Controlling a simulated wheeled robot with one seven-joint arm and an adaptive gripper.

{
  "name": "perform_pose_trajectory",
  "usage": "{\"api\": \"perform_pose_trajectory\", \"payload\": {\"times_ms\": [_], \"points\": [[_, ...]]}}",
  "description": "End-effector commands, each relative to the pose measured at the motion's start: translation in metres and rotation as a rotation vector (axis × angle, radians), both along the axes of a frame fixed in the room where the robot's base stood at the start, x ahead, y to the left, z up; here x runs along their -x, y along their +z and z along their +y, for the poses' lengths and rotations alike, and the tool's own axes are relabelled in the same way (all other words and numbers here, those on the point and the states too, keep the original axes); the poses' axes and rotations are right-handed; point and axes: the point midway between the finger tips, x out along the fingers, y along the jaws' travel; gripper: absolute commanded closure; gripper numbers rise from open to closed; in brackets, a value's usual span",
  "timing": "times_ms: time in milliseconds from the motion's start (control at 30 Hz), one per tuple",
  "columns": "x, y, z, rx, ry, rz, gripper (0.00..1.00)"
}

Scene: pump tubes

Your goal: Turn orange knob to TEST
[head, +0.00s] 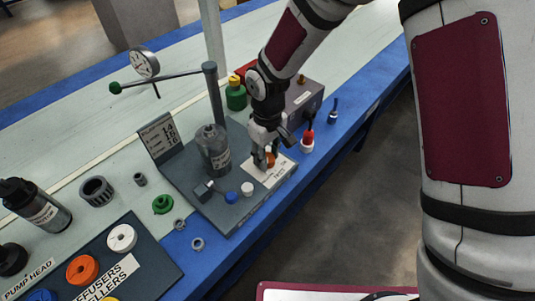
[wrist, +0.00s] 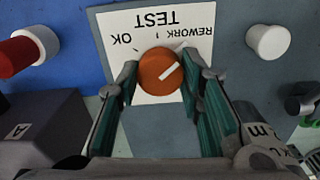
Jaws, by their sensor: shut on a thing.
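The orange knob (wrist: 160,72) sits on a white label plate (wrist: 155,22) with the words OK, TEST and REWORK, upside down in the wrist view. The knob's white pointer line is angled to the upper right, toward the REWORK side and away from TEST at the top middle. My gripper (wrist: 158,76) has its green-padded fingers on either side of the knob, closed on it. In the head view the knob (head: 270,160) is partly hidden by my gripper (head: 265,158), which comes down from above.
A white knob (wrist: 268,41) is right of the plate in the wrist view, and a red-and-white piece (wrist: 30,52) is left. In the head view a grey cylinder (head: 213,150), a blue-ended lever (head: 231,197) and a dark box (head: 305,97) stand near my gripper.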

Motion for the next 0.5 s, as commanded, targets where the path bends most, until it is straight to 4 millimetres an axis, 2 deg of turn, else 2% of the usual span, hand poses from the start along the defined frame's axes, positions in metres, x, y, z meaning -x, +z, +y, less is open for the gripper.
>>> {"api": "perform_pose_trajectory", "payload": {"times_ms": [500], "points": [[0.0004,0.0009,0.0003,-0.002,0.436,0.001,0.94]]}}
